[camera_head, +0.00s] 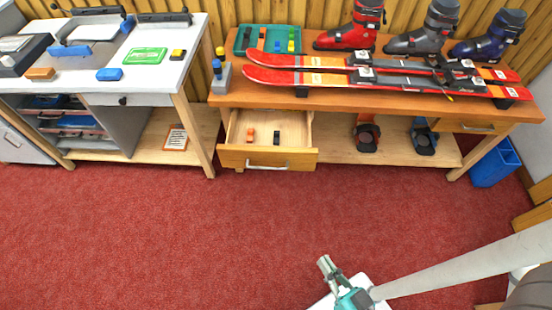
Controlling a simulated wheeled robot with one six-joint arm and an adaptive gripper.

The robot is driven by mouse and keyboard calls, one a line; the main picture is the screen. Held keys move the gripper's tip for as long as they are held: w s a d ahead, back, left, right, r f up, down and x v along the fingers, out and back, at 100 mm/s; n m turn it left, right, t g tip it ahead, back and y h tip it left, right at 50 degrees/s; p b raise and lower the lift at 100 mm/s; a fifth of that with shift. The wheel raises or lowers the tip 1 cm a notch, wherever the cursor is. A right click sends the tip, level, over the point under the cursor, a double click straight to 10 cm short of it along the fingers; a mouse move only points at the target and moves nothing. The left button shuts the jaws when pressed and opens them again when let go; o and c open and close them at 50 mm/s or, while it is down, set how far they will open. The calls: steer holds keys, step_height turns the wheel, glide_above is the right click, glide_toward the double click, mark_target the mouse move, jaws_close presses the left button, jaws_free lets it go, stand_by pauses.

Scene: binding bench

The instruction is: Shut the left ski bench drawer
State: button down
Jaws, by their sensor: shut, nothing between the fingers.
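The left ski bench drawer (267,158) is a wooden drawer under the left end of the ski bench (225,97). It stands pulled out, with a grey bar handle (267,166) on its front. An orange item (250,135) and a dark item (277,137) lie inside it. My gripper (325,264) is at the lower middle of the picture, over the red carpet. It is shut and empty, well apart from the drawer front and nearer to me.
Red and orange skis (310,79) and several ski boots (351,32) rest on the bench top. The right bench drawer (474,127) looks shut. A white-topped workbench (190,62) stands at left, a blue bin (493,166) at right. The red carpet (180,240) in front is clear.

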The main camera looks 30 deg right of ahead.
steer(key=w+d+f+m+t+h, duration=0.1)
steer(key=w+d+f+m+h, duration=0.1)
steer(key=w+f+m, duration=0.4)
steer(key=w+d+f+m+t+h, duration=0.15)
steer(key=w+f+m, duration=0.25)
steer(key=w, duration=0.5)
steer(key=m+g+h, duration=0.4)
steer(key=m+h, duration=0.2)
steer(key=m, duration=0.5)
glide_toward(278, 152)
steer(key=x, duration=0.7)
steer(key=shift+w+d+f, duration=0.1)
